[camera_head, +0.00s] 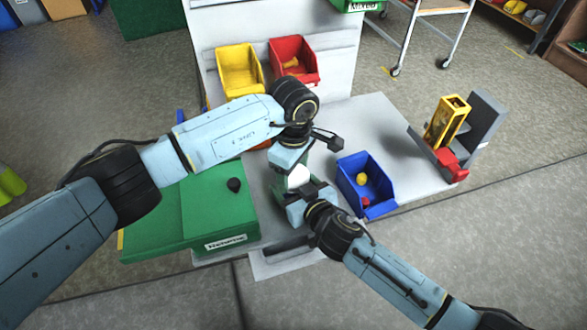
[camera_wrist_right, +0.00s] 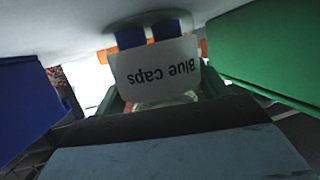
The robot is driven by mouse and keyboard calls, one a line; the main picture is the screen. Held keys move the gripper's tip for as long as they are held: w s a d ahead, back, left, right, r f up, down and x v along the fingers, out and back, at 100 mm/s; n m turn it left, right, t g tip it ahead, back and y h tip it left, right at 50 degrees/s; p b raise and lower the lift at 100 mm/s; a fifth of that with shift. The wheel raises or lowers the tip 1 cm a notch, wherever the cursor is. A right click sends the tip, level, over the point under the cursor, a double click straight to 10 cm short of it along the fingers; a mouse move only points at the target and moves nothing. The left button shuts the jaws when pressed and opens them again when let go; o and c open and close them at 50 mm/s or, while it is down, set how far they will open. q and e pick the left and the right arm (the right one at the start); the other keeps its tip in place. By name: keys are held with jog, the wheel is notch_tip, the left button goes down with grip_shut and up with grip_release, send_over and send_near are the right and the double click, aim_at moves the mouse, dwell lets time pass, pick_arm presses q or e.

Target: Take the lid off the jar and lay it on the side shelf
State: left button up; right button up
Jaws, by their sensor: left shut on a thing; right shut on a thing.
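The jar (camera_head: 299,178) stands between my two grippers above the white table and is mostly hidden in the head view. In the right wrist view its white label (camera_wrist_right: 155,66) reads "Blue Caps" upside down, with blue pieces beside it. My left gripper (camera_head: 287,164) comes down from above and is shut at the top of the jar; the lid is hidden there. My right gripper (camera_head: 303,195) is shut on the jar from the near side. Which part of the scene is the side shelf is not clear; a grey stand (camera_head: 487,118) is at the right.
A blue bin (camera_head: 380,207) with small yellow and red pieces is close on the right. Yellow (camera_head: 238,72) and red (camera_head: 293,62) bins hang behind. A yellow holder (camera_head: 446,122) stands by the grey stand.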

pick_arm(q)
jog(key=n, duration=0.3)
jog(key=o, duration=1.1)
jog(key=shift+r, duration=0.1)
